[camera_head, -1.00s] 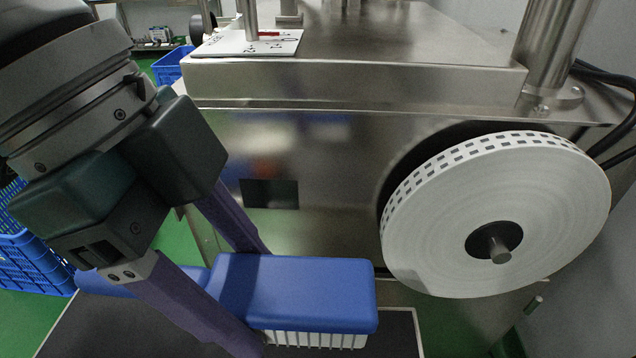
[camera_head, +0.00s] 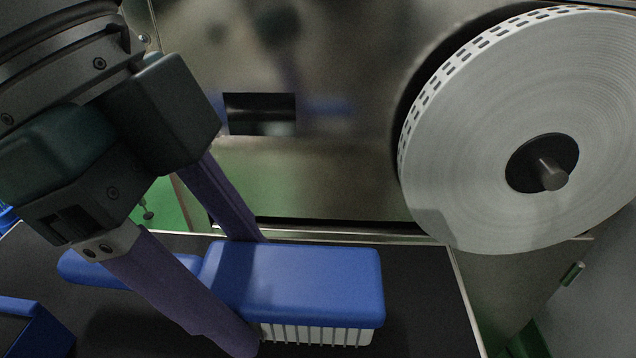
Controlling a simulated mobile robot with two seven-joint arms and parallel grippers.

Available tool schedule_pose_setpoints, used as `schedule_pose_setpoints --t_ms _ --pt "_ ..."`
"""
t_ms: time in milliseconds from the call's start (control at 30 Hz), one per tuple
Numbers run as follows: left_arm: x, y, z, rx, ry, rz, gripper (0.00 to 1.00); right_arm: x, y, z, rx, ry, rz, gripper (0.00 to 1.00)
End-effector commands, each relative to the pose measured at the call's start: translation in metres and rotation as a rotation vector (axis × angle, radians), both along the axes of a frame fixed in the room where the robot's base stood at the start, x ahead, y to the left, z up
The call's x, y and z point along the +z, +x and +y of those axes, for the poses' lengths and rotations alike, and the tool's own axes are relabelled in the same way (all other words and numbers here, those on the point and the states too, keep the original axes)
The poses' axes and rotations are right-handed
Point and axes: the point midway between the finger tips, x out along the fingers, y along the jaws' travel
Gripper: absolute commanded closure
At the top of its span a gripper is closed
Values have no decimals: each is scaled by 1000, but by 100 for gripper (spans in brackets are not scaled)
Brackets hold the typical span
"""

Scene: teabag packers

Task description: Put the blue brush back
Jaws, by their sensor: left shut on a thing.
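The blue brush (camera_head: 305,285) has a blue back and handle with white bristles below. Its handle points left and its bristles face down. My left gripper (camera_head: 245,295) is shut on the brush, one finger on the near side and one on the far side, by the joint of head and handle. The brush is over a dark, light-edged surface (camera_head: 420,300); I cannot tell whether the bristles touch it. My right gripper is not in view.
A steel machine (camera_head: 350,185) with a rectangular slot stands behind the brush. A large white reel (camera_head: 470,190) is mounted on its right side. A blue box-like object (camera_head: 32,318) is at the lower left. The dark surface is clear right of the brush.

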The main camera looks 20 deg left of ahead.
Motion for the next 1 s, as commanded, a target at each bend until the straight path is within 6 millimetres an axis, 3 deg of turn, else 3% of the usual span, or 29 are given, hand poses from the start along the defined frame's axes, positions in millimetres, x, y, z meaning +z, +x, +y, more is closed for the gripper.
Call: schedule_pose_setpoints --t_ms 267,300,533,833,1000 --pt "-1 0 0 0 0 1 100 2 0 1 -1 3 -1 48" --pt "-1 0 0 0 0 0 35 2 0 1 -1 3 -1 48" --pt "-1 0 0 0 0 0 9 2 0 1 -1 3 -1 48" --pt "1 0 0 -1 -1 -2 8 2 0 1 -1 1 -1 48" --pt "26 -1 9 2 1 -4 8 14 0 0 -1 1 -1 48"
